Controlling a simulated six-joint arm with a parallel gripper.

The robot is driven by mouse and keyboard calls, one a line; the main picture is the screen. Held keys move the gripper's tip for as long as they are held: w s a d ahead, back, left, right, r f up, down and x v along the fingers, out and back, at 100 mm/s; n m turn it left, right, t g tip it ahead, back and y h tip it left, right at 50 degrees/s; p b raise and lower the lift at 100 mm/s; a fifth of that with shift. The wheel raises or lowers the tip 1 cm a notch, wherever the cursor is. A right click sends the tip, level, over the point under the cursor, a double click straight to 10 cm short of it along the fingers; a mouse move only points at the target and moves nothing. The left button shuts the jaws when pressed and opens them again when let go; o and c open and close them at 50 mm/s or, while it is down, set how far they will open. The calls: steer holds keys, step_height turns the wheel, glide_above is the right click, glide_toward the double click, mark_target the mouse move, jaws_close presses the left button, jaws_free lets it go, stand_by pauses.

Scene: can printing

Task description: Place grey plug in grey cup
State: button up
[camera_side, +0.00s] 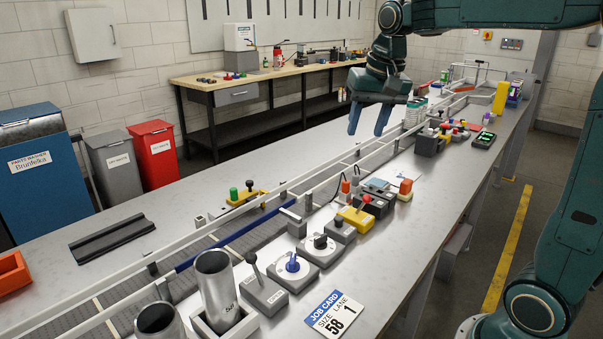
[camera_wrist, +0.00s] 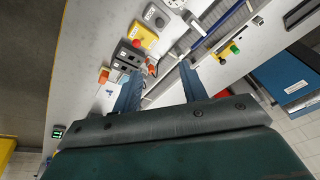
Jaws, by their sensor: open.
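My gripper (camera_side: 368,130) is open, with its two blue fingers pointing down above the far half of the bench and nothing between them. The fingers also show apart in the wrist view (camera_wrist: 160,72). Two open-topped grey metal cylinders stand at the near left of the side view. I cannot tell whether either is the grey cup. I cannot pick out a grey plug in either view.
A railed conveyor (camera_side: 270,232) runs along the bench. The bench's right strip is mostly clear.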

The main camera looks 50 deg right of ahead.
steer(key=s+a+f+n+t, duration=0.1)
steer(key=s+a+f+n, duration=0.1)
steer(key=s, duration=0.4)
steer(key=s+a+f+n+t, duration=0.1)
steer(key=s+a+f+n, duration=0.1)
steer(key=s, duration=0.4)
steer(key=s+a+f+n, duration=0.2)
steer(key=s+a+n, duration=0.1)
steer(key=s+a, duration=0.2)
steer(key=shift+s+a+f+n+t+y, duration=0.3)
steer(key=shift+s+a+t+y, duration=0.1)
steer(key=shift+s, duration=0.55)
steer(key=shift+c, duration=0.2)
